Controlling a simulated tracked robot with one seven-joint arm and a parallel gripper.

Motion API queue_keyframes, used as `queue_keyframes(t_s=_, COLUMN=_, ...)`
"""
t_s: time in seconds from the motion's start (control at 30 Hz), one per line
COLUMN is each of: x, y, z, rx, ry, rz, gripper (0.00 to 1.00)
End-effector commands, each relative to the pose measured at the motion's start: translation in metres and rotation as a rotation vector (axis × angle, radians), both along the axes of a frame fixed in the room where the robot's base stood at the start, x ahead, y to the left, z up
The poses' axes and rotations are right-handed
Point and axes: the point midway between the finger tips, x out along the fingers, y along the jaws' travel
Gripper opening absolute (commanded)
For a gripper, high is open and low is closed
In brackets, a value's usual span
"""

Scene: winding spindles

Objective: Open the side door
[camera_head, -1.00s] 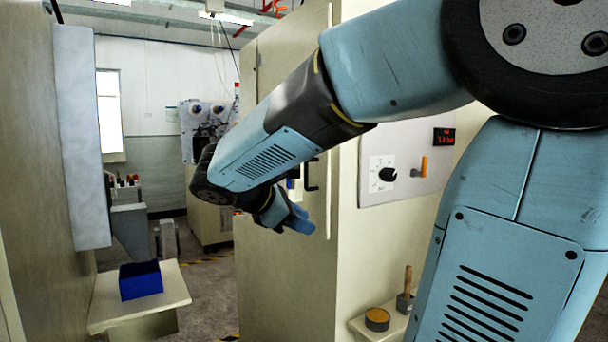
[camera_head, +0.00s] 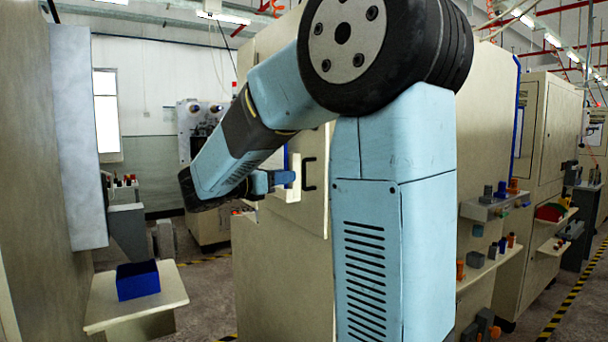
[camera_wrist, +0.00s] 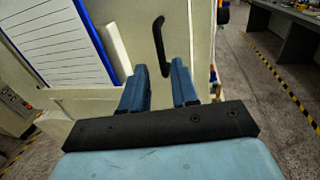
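The side door (camera_head: 283,250) is a cream panel on the tall cabinet, and it looks shut. Its black bar handle (camera_head: 308,174) stands upright on the panel in the head view. In the wrist view the handle (camera_wrist: 160,45) shows beyond my fingertips, roughly in line with the gap between them. My gripper (camera_head: 288,178) is just left of the handle in the head view and points toward it. In the wrist view its two blue fingers (camera_wrist: 159,70) are apart with nothing between them. I see no contact with the handle.
A blue-edged lined sheet (camera_wrist: 65,40) and a pale bar (camera_wrist: 118,48) are left of the handle. A blue bin (camera_head: 138,280) sits on a cream ledge (camera_head: 180,290) at left. Shelves with small parts (camera_head: 490,208) are at right. Open floor shows beyond the cabinet (camera_wrist: 250,90).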

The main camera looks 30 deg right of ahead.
Motion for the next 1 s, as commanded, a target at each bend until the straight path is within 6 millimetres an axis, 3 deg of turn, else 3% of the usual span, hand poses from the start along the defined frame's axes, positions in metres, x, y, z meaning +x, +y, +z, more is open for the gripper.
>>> queue_keyframes(t_s=0.2, x=0.009, y=-0.038, z=0.0, rx=0.0, ry=-0.001, rz=-0.002, gripper=0.29)
queue_keyframes(t_s=0.43, x=0.015, y=-0.066, z=0.0, rx=0.0, ry=-0.001, rz=-0.001, gripper=0.29)
queue_keyframes(t_s=0.9, x=0.018, y=-0.076, z=0.0, rx=0.001, ry=-0.001, rz=0.0, gripper=0.29)
queue_keyframes(t_s=1.0, x=0.018, y=-0.076, z=0.0, rx=0.001, ry=-0.001, rz=0.0, gripper=0.2)
